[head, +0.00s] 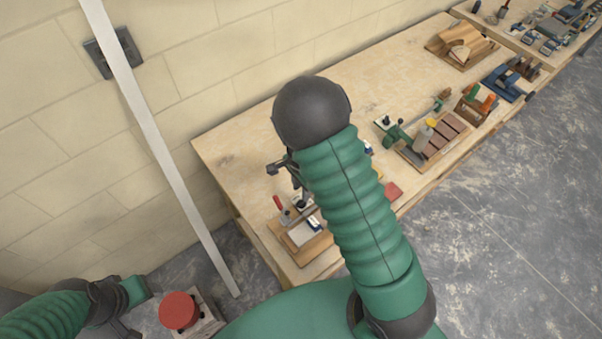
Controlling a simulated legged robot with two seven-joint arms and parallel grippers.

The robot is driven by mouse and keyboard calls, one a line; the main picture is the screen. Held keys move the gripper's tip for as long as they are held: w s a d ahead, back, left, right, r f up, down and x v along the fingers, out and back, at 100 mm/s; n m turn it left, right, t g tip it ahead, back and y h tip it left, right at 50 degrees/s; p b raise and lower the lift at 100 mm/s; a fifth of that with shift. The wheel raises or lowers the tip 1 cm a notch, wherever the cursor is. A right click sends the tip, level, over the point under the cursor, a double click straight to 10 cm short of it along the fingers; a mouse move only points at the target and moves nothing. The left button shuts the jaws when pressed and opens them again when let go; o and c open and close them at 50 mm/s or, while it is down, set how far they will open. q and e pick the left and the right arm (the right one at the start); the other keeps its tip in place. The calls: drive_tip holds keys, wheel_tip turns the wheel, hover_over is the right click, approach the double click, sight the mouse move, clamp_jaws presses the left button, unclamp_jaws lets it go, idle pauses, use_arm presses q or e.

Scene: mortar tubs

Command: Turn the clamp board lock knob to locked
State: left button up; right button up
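A wooden board (284,238) with small fittings lies at the near left end of the workbench. It carries a red-handled part (278,203), a dark round part (299,203) and a pale block (304,231). I cannot tell whether this is the clamp board, or which part is the lock knob. My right arm hides its right side. My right gripper (284,170) is dark, small and partly hidden by my arm. It appears above the bench, behind the board, and its finger opening is unclear. My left arm is at the bottom left; its fingers are not clearly visible.
The workbench (235,160) runs along the block wall to the upper right. Farther along stand a green clamp tool (397,138), a wooden tray with brown blocks (440,143) and a blue tool (506,82). A red round-topped object (179,310) is near my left arm. A pale pole (160,150) leans left.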

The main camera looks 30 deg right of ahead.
sight(301, 200)
wheel_tip(301, 200, up, 11)
idle(0.4)
